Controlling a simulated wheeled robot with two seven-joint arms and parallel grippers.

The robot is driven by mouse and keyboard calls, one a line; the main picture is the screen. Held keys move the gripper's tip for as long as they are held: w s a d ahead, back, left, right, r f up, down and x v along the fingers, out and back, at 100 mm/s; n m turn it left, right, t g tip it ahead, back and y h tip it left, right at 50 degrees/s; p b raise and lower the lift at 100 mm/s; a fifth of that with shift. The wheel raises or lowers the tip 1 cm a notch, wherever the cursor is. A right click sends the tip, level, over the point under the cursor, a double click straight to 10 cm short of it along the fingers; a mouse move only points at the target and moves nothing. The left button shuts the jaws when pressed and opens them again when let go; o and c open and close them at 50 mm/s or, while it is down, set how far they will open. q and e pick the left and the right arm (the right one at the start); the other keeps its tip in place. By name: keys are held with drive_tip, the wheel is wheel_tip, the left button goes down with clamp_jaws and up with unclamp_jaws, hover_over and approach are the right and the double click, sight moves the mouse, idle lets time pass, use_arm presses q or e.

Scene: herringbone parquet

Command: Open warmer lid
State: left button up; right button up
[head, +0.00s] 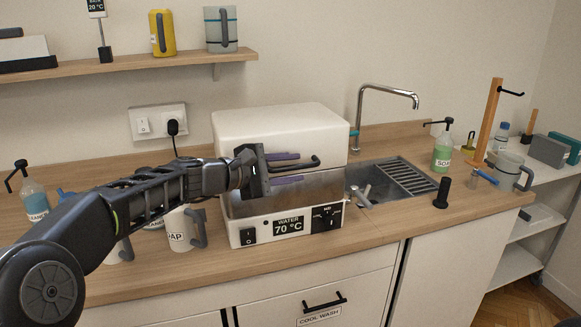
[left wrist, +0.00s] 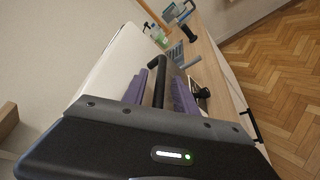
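The warmer (head: 240,222) is a white box on the counter with a "WATER 70 °C" display and knobs on its front. The lid also shows in the left wrist view (left wrist: 108,58). A black bar handle (head: 315,162) sits at the lid's front edge. My left gripper (head: 294,168) has its purple fingers on either side of this handle, with some gap showing; firm contact cannot be made out. The handle lies between the fingers in the left wrist view (left wrist: 158,85). My right gripper is out of view.
Mugs (head: 181,232) and a blue soap bottle (head: 34,195) stand left of the warmer, near my left arm. A sink (head: 385,180) with a tall faucet (head: 362,112) is on the right. A shelf (head: 130,66) with mugs hangs above. The counter's front strip is clear.

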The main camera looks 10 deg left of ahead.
use_arm(q)
drive_tip(key=shift+c, duration=0.2)
clamp_jaws()
idle(1.1)
